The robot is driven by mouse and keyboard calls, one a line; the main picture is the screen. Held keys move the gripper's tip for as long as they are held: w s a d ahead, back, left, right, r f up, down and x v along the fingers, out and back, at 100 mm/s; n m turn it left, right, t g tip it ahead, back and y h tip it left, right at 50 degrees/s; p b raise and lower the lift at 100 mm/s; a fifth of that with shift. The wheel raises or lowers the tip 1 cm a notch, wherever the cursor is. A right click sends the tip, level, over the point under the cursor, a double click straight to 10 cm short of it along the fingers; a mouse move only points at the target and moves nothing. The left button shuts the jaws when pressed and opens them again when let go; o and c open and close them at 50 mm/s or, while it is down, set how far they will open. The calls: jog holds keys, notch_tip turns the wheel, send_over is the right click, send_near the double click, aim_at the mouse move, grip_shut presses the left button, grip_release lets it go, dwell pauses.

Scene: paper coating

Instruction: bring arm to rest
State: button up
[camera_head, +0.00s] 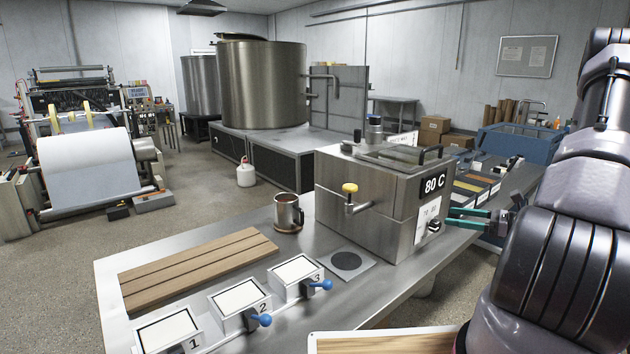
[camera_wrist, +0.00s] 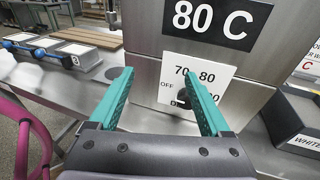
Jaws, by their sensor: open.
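My gripper (camera_head: 469,217) has green fingers and is at the right side of the steel 80 C bath box (camera_head: 362,196). In the wrist view my gripper (camera_wrist: 158,98) is open with nothing between its fingers. Behind the fingers are the box's 80 C label (camera_wrist: 210,22) and a white dial card (camera_wrist: 197,78) marked 70, 80 and OFF. A dark knob (camera_head: 434,226) sits on the box front; in the wrist view the right finger partly hides it. I cannot tell whether a finger touches it. My dark arm (camera_head: 570,220) fills the right of the head view.
On the steel table (camera_head: 225,247) are a wooden slatted board (camera_head: 197,268), a metal mug (camera_head: 288,212), a round dark pad (camera_head: 347,261) and numbered plates with blue knobs (camera_head: 240,300). Colour trays (camera_head: 476,184) and a blue crate (camera_head: 520,142) stand behind my gripper.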

jog(key=s+a+r+n+g+h, duration=0.2)
jog(key=s+a+r+n+g, duration=0.2)
jog(key=a+r+n, duration=0.3)
jog(key=s+a+r+n+g+h, duration=0.2)
jog(key=s+a+r+n+g, duration=0.25)
jog(key=a+r, duration=0.4)
jog(key=s+a+r+n+t+h, duration=0.1)
jog(key=s+r+n+t+h, duration=0.5)
jog(key=r, duration=0.9)
jog(key=s+n+h, duration=0.1)
jog(key=s+n, duration=0.2)
jog(key=s, duration=0.1)
jog(key=shift+s, duration=0.4)
